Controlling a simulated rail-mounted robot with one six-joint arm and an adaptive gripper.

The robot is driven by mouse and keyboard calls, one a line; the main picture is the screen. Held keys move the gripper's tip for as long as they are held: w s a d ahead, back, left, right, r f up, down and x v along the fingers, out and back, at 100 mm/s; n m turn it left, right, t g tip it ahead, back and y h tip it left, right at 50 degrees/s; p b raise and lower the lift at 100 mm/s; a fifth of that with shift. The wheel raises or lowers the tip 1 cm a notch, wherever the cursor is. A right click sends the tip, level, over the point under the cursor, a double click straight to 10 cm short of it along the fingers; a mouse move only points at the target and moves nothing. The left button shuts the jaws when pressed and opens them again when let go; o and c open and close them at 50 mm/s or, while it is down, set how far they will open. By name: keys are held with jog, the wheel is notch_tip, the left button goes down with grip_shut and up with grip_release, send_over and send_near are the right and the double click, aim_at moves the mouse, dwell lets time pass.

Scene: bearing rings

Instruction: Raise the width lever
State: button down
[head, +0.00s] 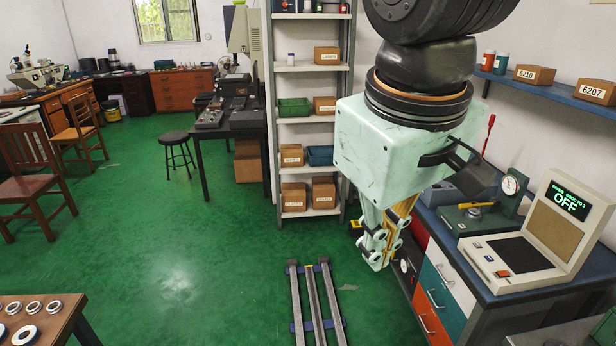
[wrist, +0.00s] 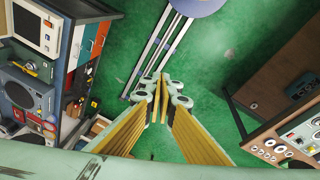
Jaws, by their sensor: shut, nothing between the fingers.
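My gripper (head: 376,258) hangs pointing down, shut and empty, left of the blue-topped bench on the right. Its yellow-lined fingers meet in the wrist view (wrist: 160,82). On the bench stands a green gauge stand (head: 476,222) with a round dial (head: 510,185) and a short yellow lever (head: 477,205) lying nearly flat. A thin red-tipped lever (head: 490,124) stands upright behind my gripper's housing, which hides its base. No label shows which one is the width lever. My gripper is apart from both.
A beige tester (head: 541,238) on the bench shows "OFF". The bench's drawers (head: 437,288) lie right of my gripper. Floor rails (head: 317,300) run below it. A shelf rack (head: 300,125) stands behind. A table with several rings (head: 38,312) is at lower left. Green floor between is open.

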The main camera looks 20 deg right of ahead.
jog(key=w+d+f+n+g+h, duration=0.35)
jog(key=w+d, duration=0.55)
jog(key=d, duration=0.5)
jog(key=w+d+f+n+g+h, duration=0.2)
jog(key=w+d+f+g+h, duration=0.15)
jog(key=w+d, duration=0.8)
jog(key=w+d+f+n+g+h, duration=0.3)
jog(key=w+d, duration=0.4)
jog(key=d, duration=0.9)
jog(key=w+d+f+n+h, duration=0.4)
jog(key=w+d+f+n, duration=0.3)
jog(key=d+f, duration=0.7)
jog(key=n+t+h, duration=0.4)
jog(key=n+h, duration=0.1)
send_near(454, 221)
notch_tip(454, 221, up, 3)
jog(key=shift+w, duration=0.25)
jog(key=shift+d, duration=0.15)
jog(key=shift+b+x, duration=0.3)
jog(key=shift+x, duration=4.55)
jog(key=shift+r+y, duration=0.15)
jog(key=shift+y, duration=0.15)
